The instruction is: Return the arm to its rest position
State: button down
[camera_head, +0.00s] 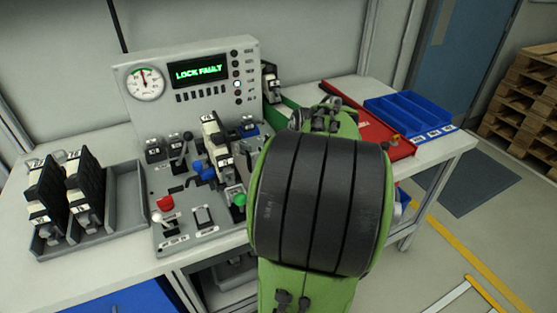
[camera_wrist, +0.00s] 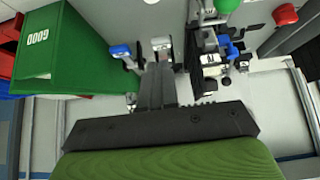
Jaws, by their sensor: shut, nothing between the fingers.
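My arm, green with black bands, fills the middle of the head view in front of the bench and covers its right part. My gripper is hidden behind the arm there. In the wrist view my gripper (camera_wrist: 157,75) points away from the camera, its narrow grey fingers together and empty. Near the fingertips are a blue-topped and a white-topped part of the control panel (camera_head: 194,205). No held object shows.
The panel has a screen (camera_head: 198,72) reading "LOCK FAULT" and a lit red lamp. A grey tray (camera_head: 125,200) with black modules stands left. A green GOOD bin (camera_wrist: 62,50), red bin (camera_head: 372,128) and blue bin (camera_head: 405,110) are right. Open floor lies right of the bench.

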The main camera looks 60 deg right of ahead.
dwell(0.6)
jog(key=w+a+r+n+y+p, duration=0.1)
jog(key=w+a+r+n+p, duration=0.15)
jog(key=a, duration=0.55)
jog(key=w+a+r+n+y+p, duration=0.15)
jog(key=a+r, duration=0.25)
jog(key=a, duration=0.5)
jog(key=s+a+r+n+p, duration=0.1)
jog(key=s+a+p, duration=0.1)
jog(key=s+a, duration=0.3)
jog(key=s+a+r+n+y+p, duration=0.1)
jog(key=s+a+p, duration=0.1)
jog(key=s+a, duration=0.3)
jog(key=a, duration=0.3)
jog(key=shift+s+a+r+g+p, duration=0.25)
jog(key=shift+s+r+g+p, duration=0.1)
jog(key=shift+r+g, duration=0.05)
